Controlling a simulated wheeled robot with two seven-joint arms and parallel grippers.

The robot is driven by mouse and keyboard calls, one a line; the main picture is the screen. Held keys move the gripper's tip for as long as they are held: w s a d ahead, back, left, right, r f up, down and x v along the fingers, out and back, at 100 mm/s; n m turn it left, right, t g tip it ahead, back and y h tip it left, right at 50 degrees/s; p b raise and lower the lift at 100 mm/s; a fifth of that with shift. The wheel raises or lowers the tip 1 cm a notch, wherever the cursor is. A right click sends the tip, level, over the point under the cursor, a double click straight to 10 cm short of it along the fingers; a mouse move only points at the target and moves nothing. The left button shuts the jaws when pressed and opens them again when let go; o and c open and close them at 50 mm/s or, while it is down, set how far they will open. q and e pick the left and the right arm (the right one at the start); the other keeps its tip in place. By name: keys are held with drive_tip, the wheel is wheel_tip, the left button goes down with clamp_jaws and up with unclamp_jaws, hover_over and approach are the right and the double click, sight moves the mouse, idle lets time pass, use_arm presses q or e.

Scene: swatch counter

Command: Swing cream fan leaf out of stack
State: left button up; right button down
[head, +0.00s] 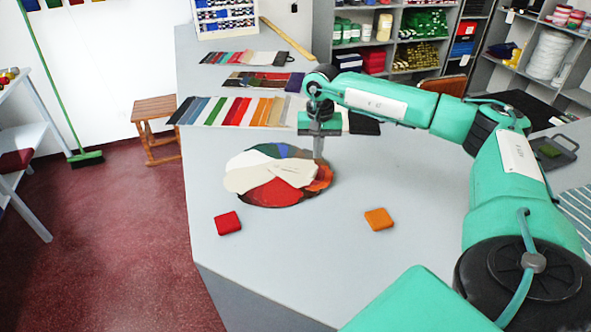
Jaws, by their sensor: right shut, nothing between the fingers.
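A round fan of coloured swatch leaves (278,196) lies on the grey counter, with red, green, blue, orange and brown leaves showing. A cream leaf (250,178) points out to the left side of the fan, on top of it. A paler cream piece (295,171) lies across the fan's middle; I cannot tell if it is a separate leaf. My right gripper (318,154) is shut and empty, pointing down at the fan's upper right edge. I cannot tell whether its tips touch a leaf. My left gripper is out of view.
A red square pad (228,223) and an orange square pad (379,219) lie in front of the fan. Rows of swatch strips (235,111) lie behind it, with a wooden stick (288,39) farther back. The counter's (300,270) front is clear.

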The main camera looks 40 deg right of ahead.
sight(315, 171)
idle(0.3)
drive_tip(key=shift+f, duration=0.15)
drive_tip(key=shift+f+b, duration=0.8)
drive_tip(key=shift+f, duration=0.25)
drive_tip(key=shift+a, duration=0.1)
drive_tip(key=shift+s+a+m, duration=0.65)
drive_tip(key=shift+s+m, duration=0.1)
drive_tip(key=shift+m, duration=0.35)
drive_tip(key=shift+s+a+m, duration=0.6)
drive_tip(key=shift+a+m, duration=0.3)
drive_tip(key=shift+m, duration=0.2)
